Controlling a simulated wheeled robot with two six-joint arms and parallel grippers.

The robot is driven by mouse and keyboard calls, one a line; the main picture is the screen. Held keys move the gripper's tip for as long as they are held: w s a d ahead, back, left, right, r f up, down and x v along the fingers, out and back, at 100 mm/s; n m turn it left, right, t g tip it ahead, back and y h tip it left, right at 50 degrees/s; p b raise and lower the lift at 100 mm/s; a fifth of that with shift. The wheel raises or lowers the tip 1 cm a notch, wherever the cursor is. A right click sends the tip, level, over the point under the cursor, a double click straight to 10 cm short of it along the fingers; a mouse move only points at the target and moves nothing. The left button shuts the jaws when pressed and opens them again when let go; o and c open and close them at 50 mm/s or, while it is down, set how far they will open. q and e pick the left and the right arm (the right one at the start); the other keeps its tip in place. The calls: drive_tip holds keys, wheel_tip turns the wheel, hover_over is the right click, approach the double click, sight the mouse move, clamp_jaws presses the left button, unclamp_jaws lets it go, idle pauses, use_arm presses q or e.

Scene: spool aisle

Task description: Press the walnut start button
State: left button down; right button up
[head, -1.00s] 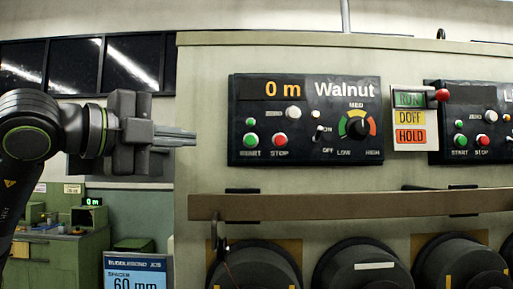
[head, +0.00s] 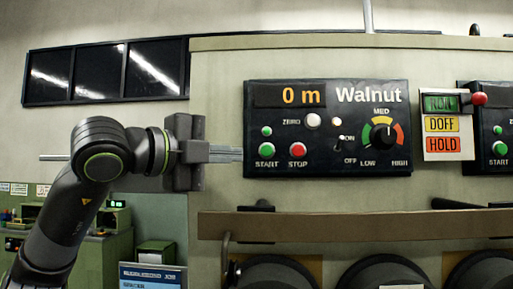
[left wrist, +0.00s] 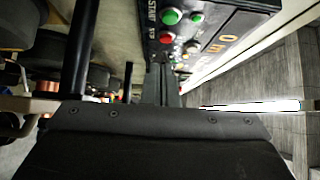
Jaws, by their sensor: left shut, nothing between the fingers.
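The Walnut panel (head: 330,165) is a black box on the pale machine front. Its display reads 0 m. The green start button (head: 266,149) is at its lower left, above the word START, and also shows in the left wrist view (left wrist: 172,17). My left gripper (head: 240,154) is shut and empty, level with the button. Its fingertips are at the panel's left edge, just left of the button and apart from it in the picture. In the left wrist view the fingers (left wrist: 158,66) point towards the panel. My right gripper is not in view.
The red stop button (head: 298,150) is right beside the start button, with a small green lamp (head: 267,131) above. A zero button (head: 313,120) and a speed knob (head: 382,134) are further right. A ledge (head: 350,225) runs below the panel, with dark spools (head: 370,272) underneath.

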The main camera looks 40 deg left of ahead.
sight(267, 150)
use_arm(q)
drive_tip(key=p+x, duration=0.1)
drive_tip(key=x, duration=0.1)
drive_tip(key=a+p+x, duration=0.1)
drive_tip(key=p+x, duration=0.1)
drive_tip(key=x, duration=0.1)
drive_tip(key=p+x, duration=0.2)
drive_tip(key=x, duration=0.1)
drive_tip(key=shift+w+a+r, duration=0.1)
drive_tip(key=shift+w+a, duration=0.15)
drive_tip(key=shift+a, duration=0.15)
drive_tip(key=shift+w+a, duration=0.4)
drive_tip(key=shift+w, duration=0.05)
drive_tip(key=shift+d, duration=0.1)
